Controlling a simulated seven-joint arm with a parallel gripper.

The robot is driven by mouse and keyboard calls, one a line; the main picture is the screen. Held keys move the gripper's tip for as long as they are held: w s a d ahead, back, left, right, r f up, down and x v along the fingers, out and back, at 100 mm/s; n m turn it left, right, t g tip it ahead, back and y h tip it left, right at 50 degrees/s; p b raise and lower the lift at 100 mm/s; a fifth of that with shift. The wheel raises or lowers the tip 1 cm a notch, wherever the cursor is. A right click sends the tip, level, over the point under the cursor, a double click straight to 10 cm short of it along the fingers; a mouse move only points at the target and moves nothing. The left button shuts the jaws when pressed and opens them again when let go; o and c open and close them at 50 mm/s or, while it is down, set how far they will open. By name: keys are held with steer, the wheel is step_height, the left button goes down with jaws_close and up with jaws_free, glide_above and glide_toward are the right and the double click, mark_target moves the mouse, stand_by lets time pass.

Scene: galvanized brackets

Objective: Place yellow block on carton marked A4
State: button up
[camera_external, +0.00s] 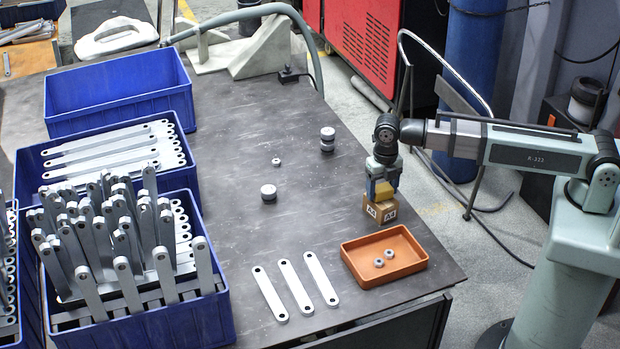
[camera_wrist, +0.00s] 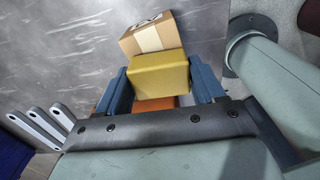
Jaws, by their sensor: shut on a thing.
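The yellow block (camera_external: 383,190) is between the blue fingers of my gripper (camera_external: 383,186), which is shut on it. In the wrist view the yellow block (camera_wrist: 161,74) fills the space between the two fingers (camera_wrist: 162,88). The brown carton (camera_external: 380,212) with A4 labels stands upright on the table, directly below the block. In the wrist view the carton (camera_wrist: 149,36) shows just beyond the block, with its pale tape strip and label in sight. I cannot tell whether the block touches the carton top.
An orange tray (camera_external: 357,272) with two small round parts lies in front of the carton. Three flat brackets (camera_external: 295,287) lie to its left.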

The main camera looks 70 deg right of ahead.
mark_target(382, 187)
steer(key=shift+f, duration=0.1)
steer(key=o, duration=1.1)
steer(key=shift+o, duration=0.2)
step_height(382, 187, up, 12)
steer(key=shift+w, duration=0.1)
stand_by(0.4)
